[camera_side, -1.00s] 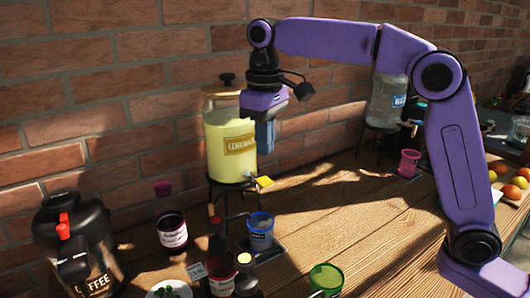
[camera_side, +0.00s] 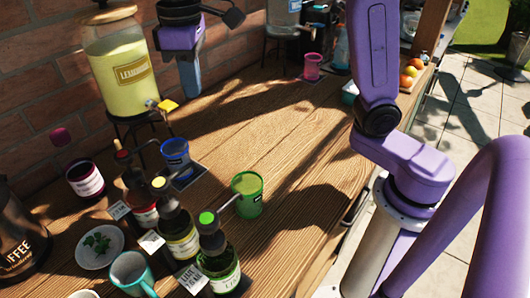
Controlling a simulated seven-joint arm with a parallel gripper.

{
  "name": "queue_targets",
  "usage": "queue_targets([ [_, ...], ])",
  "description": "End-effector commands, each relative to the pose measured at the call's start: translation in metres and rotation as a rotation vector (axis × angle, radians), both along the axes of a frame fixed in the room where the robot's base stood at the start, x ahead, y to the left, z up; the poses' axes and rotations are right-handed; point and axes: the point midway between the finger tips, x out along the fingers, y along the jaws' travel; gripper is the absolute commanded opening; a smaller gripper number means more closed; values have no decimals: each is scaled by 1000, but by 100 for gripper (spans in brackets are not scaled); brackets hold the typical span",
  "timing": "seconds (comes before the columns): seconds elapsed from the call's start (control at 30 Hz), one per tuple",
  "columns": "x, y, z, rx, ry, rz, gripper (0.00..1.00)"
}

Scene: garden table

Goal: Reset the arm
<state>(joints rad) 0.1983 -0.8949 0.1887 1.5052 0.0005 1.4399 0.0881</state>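My purple gripper (camera_side: 190,88) hangs fingers down at the upper left, in the air just right of the lemonade dispenser (camera_side: 118,70). Its blue-grey fingers overlap in this view, so I cannot tell whether they are apart. No object shows at the fingertips. The upper part of my arm is cut off by the top edge of the frame.
A blue cup (camera_side: 176,158), a green cup (camera_side: 247,195), several syrup bottles, a plate (camera_side: 100,248) and a teal mug (camera_side: 133,272) crowd the left front. A pink cup (camera_side: 312,68) stands at the back. The wooden table (camera_side: 275,125) is mostly clear in the middle.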

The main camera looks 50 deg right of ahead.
Motion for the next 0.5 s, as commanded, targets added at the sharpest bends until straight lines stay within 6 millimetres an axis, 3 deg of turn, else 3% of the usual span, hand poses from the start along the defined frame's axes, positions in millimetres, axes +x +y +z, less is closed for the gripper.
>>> queue_targets([
  [0.5, -144, -74, -69, 10, -9, 293, 0],
])
